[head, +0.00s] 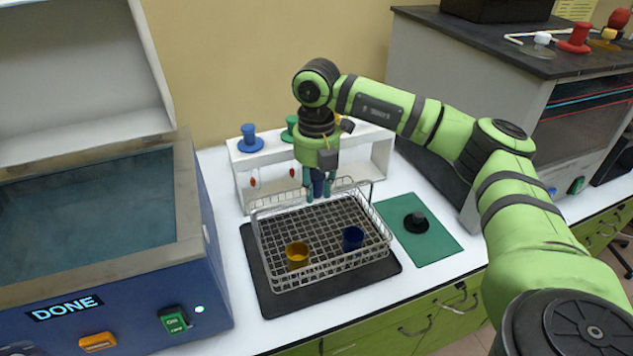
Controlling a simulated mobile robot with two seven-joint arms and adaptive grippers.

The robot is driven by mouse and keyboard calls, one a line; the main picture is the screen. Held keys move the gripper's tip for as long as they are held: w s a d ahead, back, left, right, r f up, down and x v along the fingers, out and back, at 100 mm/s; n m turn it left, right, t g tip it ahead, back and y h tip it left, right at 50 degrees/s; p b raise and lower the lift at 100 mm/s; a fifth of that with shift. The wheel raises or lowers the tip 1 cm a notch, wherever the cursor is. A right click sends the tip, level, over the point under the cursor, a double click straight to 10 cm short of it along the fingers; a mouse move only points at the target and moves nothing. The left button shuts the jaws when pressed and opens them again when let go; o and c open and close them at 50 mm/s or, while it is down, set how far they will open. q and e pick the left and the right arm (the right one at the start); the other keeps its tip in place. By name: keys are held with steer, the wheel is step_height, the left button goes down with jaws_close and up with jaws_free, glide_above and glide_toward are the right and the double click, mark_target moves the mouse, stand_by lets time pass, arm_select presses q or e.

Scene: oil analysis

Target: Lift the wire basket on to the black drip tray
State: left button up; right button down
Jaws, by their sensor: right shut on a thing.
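The wire basket (334,275) is over the black drip tray (285,306), inside its outline and level. I cannot tell whether it touches the tray or hangs just above it. An amber cup (297,256) and a dark blue cup (352,238) are in the basket. My right gripper (320,192) points down at the basket's far side and is shut on its raised wire handle. The exact grip is partly hidden by the fingers. My left gripper is not in view.
A blue bath (120,300) with its lid up and a DONE display stands at left. A white rack (245,170) with coloured stoppers is behind the basket. A green mat (440,238) bearing a black knob-like object (416,221) lies at right, near a grey cabinet (425,70).

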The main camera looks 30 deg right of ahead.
steer(key=shift+f+b, duration=1.35)
steer(key=shift+f, duration=0.75)
steer(key=c, duration=0.9)
jaws_free()
steer(key=shift+r, duration=0.1)
step_height(320, 180, up, 12)
